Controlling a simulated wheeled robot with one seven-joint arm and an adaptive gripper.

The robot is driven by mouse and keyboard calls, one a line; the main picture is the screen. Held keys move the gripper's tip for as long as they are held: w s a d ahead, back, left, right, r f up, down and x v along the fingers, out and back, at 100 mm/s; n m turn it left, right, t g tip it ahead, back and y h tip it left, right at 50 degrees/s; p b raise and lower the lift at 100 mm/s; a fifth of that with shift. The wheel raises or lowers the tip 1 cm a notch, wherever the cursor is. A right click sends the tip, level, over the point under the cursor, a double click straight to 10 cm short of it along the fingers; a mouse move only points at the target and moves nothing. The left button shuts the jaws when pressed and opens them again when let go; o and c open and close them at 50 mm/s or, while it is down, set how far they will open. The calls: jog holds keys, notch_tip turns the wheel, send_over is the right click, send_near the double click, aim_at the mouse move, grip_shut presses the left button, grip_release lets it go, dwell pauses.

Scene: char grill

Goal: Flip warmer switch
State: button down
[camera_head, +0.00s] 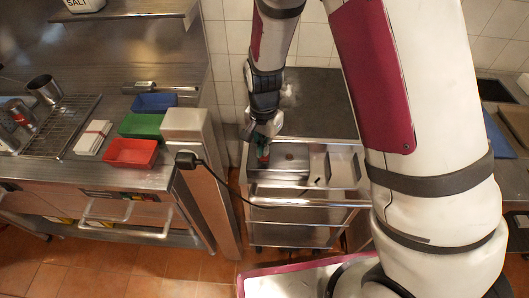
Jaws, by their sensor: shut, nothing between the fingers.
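My gripper (263,154) points down over the left part of a low steel unit (305,198) with a dark flat top behind and recessed pans in front. The unit may be the warmer; no label on it is readable. The gripper is shut with nothing visibly held. A small reddish patch shows at its fingertips; I cannot tell whether it is part of the gripper or of the unit. I cannot make out a switch. The fingertips are small, and I cannot tell whether they touch the unit.
A black plug and cord (187,160) run from the steel counter's end toward the unit. Blue (154,103), green (141,125) and red (130,152) trays sit on the left counter. My arm covers much of the right side. Tiled floor (110,258) is free at lower left.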

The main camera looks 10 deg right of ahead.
jog(key=shift+f+b, duration=0.35)
jog(key=shift+f, duration=0.85)
dwell(0.8)
jog(key=shift+r+p, duration=1.55)
jog(key=shift+r, duration=2)
